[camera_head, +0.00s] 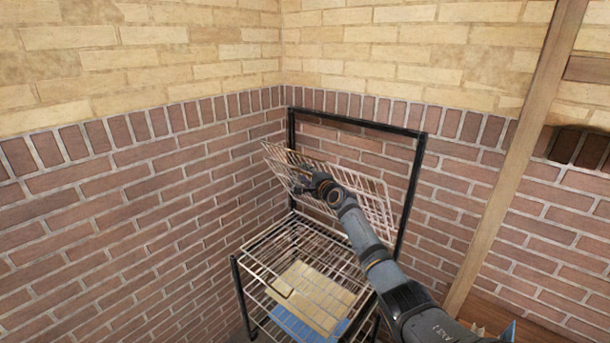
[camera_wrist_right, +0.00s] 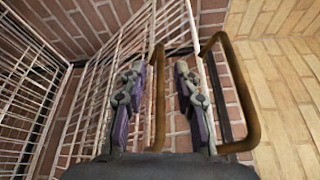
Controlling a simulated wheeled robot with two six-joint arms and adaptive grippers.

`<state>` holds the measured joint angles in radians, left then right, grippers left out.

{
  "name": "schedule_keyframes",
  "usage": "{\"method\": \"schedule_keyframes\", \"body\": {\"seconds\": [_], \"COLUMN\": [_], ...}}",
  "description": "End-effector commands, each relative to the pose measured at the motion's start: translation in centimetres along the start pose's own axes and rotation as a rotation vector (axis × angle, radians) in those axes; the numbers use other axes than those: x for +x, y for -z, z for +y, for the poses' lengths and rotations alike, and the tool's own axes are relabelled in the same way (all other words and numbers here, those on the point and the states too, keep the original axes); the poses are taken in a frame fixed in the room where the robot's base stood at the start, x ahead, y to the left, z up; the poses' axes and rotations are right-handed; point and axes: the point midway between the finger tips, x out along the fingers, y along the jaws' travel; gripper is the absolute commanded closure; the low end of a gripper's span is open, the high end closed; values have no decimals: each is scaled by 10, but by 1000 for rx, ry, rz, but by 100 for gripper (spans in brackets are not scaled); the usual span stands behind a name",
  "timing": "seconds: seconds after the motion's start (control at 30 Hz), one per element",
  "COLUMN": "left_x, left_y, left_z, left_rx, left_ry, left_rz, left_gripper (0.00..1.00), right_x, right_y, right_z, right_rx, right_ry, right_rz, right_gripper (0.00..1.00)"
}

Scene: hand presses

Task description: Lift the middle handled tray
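A wire tray (camera_head: 375,203) is tilted up steeply in the upper part of a black-framed rack. I cannot tell from its place whether it is the middle one. My right gripper (camera_head: 303,184) is at its left part in the head view. In the right wrist view, the fingers (camera_wrist_right: 152,100) stand apart, with a brown bar (camera_wrist_right: 159,95) in the gap and wire mesh (camera_wrist_right: 85,105) behind and to the left. A second brown bent bar (camera_wrist_right: 242,90) is right of the fingers. Contact with the bars is unclear. My left gripper is not in view.
The rack's black frame (camera_head: 420,160) stands in a brick corner. A level wire shelf (camera_head: 262,250) is below the tilted tray. Tan flat boards (camera_head: 315,290) and a blue piece (camera_head: 290,322) show lower down. A wooden post (camera_head: 515,165) stands to the right.

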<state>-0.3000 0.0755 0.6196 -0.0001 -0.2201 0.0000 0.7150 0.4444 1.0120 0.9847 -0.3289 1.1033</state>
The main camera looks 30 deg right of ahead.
Motion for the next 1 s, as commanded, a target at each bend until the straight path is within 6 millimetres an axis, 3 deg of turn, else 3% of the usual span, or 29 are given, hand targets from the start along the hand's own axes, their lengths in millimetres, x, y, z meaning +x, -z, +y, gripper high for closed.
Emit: {"method": "schedule_keyframes", "body": {"seconds": [0.27, 0.6, 0.7, 1.0], "left_x": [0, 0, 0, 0], "left_y": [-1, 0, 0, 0], "left_z": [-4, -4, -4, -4], "left_rx": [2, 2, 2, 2], "left_ry": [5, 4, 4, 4], "left_rz": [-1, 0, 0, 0], "left_gripper": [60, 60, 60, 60], "right_x": [-18, -91, -105, -120], "right_y": [2, 0, 3, 0], "right_z": [1, 2, 1, 0], "right_rx": [-7, -12, -10, -1], "right_ry": [-1, -3, -3, 0], "right_rz": [1, -1, 4, -1], "right_gripper": [69, 69, 69, 69]}}
